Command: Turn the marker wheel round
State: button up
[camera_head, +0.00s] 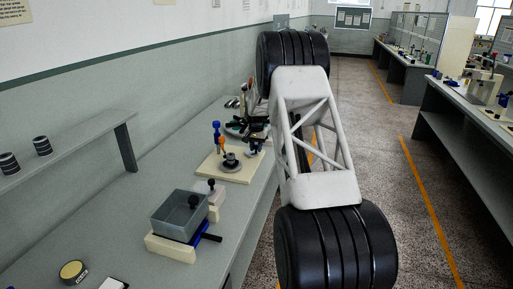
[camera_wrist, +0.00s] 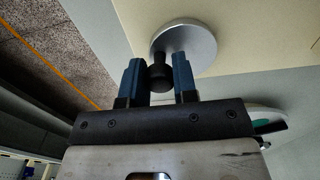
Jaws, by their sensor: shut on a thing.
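In the wrist view a round silver disc (camera_wrist: 192,42), which looks like the marker wheel, lies by a pale beige surface. A dark knob (camera_wrist: 159,76) stands off the disc near its edge. My gripper (camera_wrist: 159,80) has its two blue-tipped fingers on either side of this knob, shut on it. Any mark on the wheel cannot be made out. In the head view my arm covers much of the work area, and I cannot clearly tell the gripper or the held wheel there.
On the grey bench, a beige board (camera_head: 211,174) carries a round grey spindle (camera_head: 231,164). Nearer stand a clear box (camera_head: 209,191) with a black knob and an open grey bin (camera_head: 180,213) on a beige base. A shelf (camera_head: 70,147) juts at left. The aisle at right is clear.

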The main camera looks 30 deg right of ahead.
aim_at(256, 145)
jog(key=shift+a+m, duration=0.1)
jog(key=shift+m, duration=0.5)
jog(key=o, duration=0.9)
jog(key=shift+r, duration=0.1)
jog(key=shift+r, duration=3.85)
jog(key=shift+s, duration=0.1)
